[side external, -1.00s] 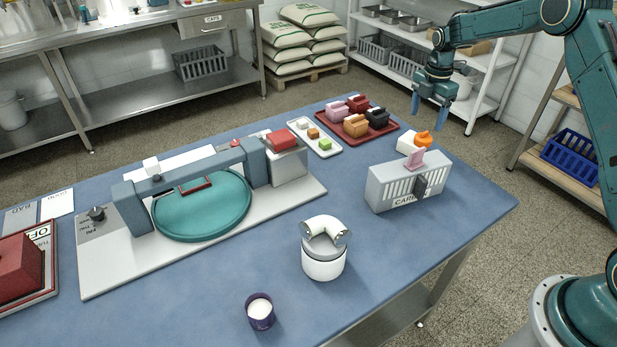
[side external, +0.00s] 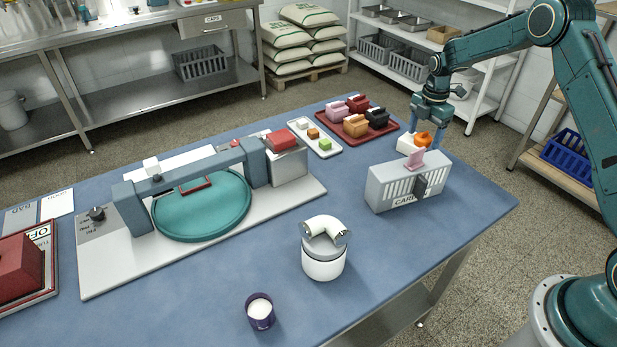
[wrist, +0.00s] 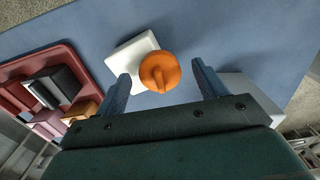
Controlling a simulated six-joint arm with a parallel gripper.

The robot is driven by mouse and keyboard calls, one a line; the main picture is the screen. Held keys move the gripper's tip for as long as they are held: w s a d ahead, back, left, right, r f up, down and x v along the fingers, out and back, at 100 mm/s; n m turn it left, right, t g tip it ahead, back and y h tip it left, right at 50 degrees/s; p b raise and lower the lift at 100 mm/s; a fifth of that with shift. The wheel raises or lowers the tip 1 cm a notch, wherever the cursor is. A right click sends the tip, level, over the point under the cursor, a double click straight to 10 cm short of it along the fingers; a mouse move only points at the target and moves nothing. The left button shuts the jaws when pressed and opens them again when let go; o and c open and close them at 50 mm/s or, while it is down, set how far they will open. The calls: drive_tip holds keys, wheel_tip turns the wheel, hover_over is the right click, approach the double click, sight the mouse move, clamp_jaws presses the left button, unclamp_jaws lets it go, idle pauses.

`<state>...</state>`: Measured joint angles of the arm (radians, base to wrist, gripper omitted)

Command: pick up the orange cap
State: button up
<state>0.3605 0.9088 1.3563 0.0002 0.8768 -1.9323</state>
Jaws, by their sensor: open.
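The orange cap (side external: 423,138) is round with a raised grip ridge, seen clearly in the wrist view (wrist: 160,72). It sits on or against a white block (side external: 407,143), which also shows in the wrist view (wrist: 130,54). My gripper (side external: 425,130) is open, with its blue fingers pointing down around the cap's place at the far right of the table. In the wrist view the cap lies between the two fingertips (wrist: 160,80), a little nearer the left one. I see no contact between the fingers and the cap.
A grey slotted box (side external: 391,190) with a pink piece (side external: 414,158) on top stands just in front of the cap. A dark red tray (side external: 327,121) with several coloured blocks lies to its left. The blue table (side external: 440,240) is clear at front right.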

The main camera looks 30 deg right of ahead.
sight(425, 132)
idle(0.4)
drive_tip(key=c, duration=1.1)
drive_tip(key=shift+r, duration=0.15)
wheel_tip(425, 132, up, 20)
drive_tip(key=shift+f, duration=0.1)
idle(0.5)
